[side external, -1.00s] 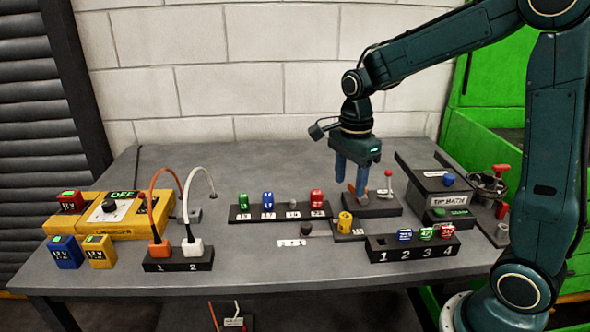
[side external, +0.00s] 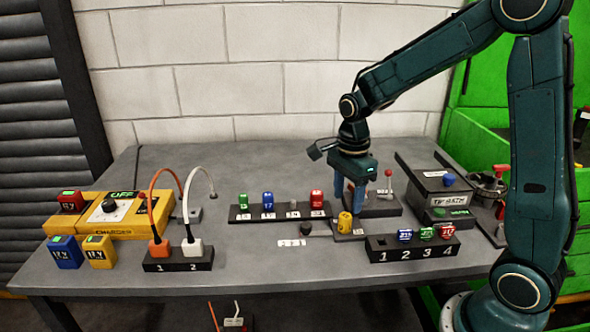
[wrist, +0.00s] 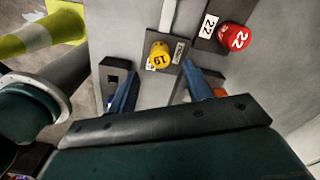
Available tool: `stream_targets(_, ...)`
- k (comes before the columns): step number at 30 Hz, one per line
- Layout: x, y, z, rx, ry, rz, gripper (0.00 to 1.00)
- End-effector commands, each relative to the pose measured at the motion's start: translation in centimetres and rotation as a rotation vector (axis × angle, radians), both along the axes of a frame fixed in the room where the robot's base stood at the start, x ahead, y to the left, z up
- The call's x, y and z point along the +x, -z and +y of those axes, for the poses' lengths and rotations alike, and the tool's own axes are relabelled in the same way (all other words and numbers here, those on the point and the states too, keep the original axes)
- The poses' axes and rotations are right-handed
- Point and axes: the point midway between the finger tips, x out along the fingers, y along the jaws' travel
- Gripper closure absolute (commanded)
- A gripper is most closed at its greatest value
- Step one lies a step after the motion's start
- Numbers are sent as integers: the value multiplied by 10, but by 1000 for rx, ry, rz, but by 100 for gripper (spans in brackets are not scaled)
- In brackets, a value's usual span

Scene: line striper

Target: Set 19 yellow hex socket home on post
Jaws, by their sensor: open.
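The yellow socket marked 19 (side external: 345,222) sits on a small dark block (side external: 350,237) in front of the socket rail (side external: 240,215). On the rail, a bare grey post (side external: 293,205) stands between the blue socket (side external: 268,200) and the red socket (side external: 317,199). My gripper (side external: 349,204) is open and empty, pointing down just above and behind the yellow socket. In the wrist view, the socket appears beyond and between its blue fingertips (wrist: 160,69), apart from both.
A block with a red-knobbed lever (side external: 388,175) is behind my gripper. A charger (side external: 115,214) and a cable stand (side external: 178,260) are at left.

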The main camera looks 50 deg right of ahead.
Motion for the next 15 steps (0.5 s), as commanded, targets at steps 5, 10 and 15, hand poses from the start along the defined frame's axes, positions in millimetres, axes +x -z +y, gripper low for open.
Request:
stream_targets(5,-1,16,0,0,0,2,50)
stream_targets(10,0,30,0,1,0,2,50)
stream_targets(15,-1,43,0,0,0,1,50)
